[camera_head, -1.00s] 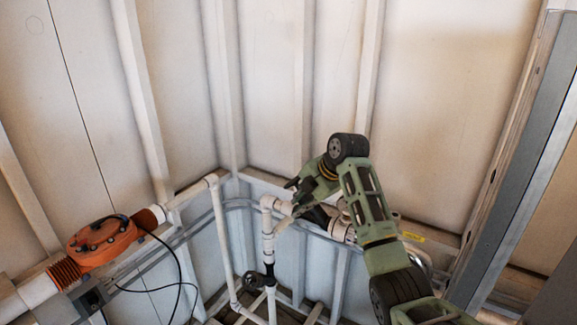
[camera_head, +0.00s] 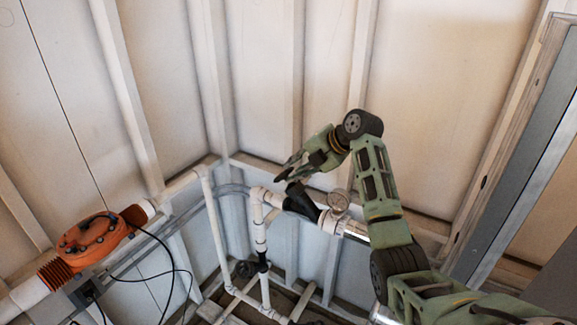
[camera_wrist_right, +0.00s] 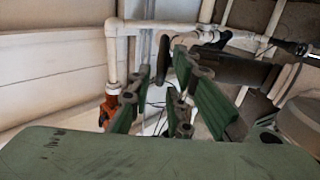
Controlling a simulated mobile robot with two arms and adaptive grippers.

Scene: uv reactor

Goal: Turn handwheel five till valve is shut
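A black valve (camera_head: 300,201) sits in the white horizontal pipe near the corner. In the right wrist view, a dark disc, apparently its handwheel (camera_wrist_right: 184,66), shows nearly edge-on in front of a dark valve body (camera_wrist_right: 238,70). I cannot read a number on it. My right gripper (camera_head: 290,170) is just above the black valve in the head view. Its green fingers (camera_wrist_right: 165,78) are spread in the wrist view, with the disc beyond them and partly behind the right fingers. They appear apart from it and hold nothing. My left gripper is not in view.
A round gauge (camera_head: 339,201) stands on the pipe right of the black valve, close to my right arm. A small black handwheel (camera_head: 245,268) is lower on the pipework. An orange unit (camera_head: 92,238) with cables is at left. Walls close the corner.

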